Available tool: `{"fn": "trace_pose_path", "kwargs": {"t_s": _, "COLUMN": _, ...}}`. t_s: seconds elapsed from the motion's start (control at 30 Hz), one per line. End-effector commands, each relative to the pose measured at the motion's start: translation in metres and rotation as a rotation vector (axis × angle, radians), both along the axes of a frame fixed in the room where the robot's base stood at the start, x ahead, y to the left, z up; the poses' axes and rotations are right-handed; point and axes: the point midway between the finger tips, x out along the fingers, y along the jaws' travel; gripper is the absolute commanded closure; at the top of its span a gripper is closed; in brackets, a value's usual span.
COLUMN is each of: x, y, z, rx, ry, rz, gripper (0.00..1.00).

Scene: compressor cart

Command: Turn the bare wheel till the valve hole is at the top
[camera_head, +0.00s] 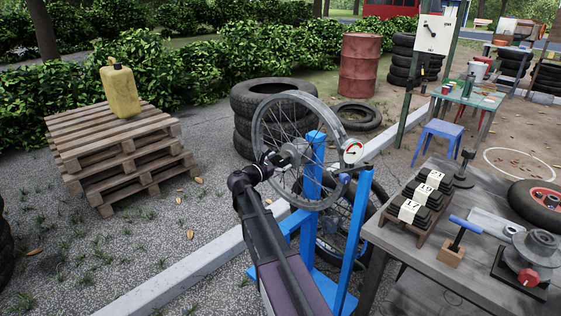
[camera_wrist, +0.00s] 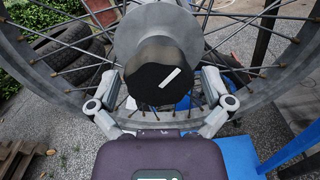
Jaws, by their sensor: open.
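The bare spoked wheel (camera_head: 257,126) is upright in a blue stand (camera_head: 358,230). Its grey rim and spokes also fill the wrist view (camera_wrist: 287,72). A black knob (camera_wrist: 150,80) with a slanted white mark sits at the hub, in front of a grey round flange (camera_wrist: 150,25). My gripper (camera_head: 273,160) is at the hub in the head view. In the wrist view its open fingers (camera_wrist: 160,88) stand on either side of the knob; I cannot tell whether they touch it. I cannot make out the valve hole in either view.
A round gauge (camera_head: 353,152) is by the stand's right side. A workbench (camera_head: 385,233) with marked blocks and tools stands close on the right. Stacked tires (camera_head: 245,105) are behind the wheel. A pallet stack (camera_head: 95,150) with a yellow can (camera_head: 120,92) stands left. Open paving lies between.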

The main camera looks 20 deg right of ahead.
Motion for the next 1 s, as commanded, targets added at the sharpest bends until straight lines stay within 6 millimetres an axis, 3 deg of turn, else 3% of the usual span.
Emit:
{"fn": "trace_pose_path", "kwargs": {"t_s": 0.43, "x": 0.002, "y": -0.006, "z": 0.0, "rx": 0.0, "ry": 0.0, "rz": 0.0, "gripper": 0.0}}
{"fn": "trace_pose_path", "kwargs": {"t_s": 0.7, "x": 0.002, "y": -0.007, "z": 0.0, "rx": 0.0, "ry": 0.0, "rz": -0.002, "gripper": 0.8}}
{"fn": "trace_pose_path", "kwargs": {"t_s": 0.77, "x": 0.002, "y": 0.001, "z": 0.0, "rx": 0.001, "ry": 0.0, "rz": 0.001, "gripper": 0.81}}
{"fn": "trace_pose_path", "kwargs": {"t_s": 1.0, "x": 0.0, "y": -0.011, "z": 0.0, "rx": -0.002, "ry": 0.008, "rz": -0.008, "gripper": 0.8}}
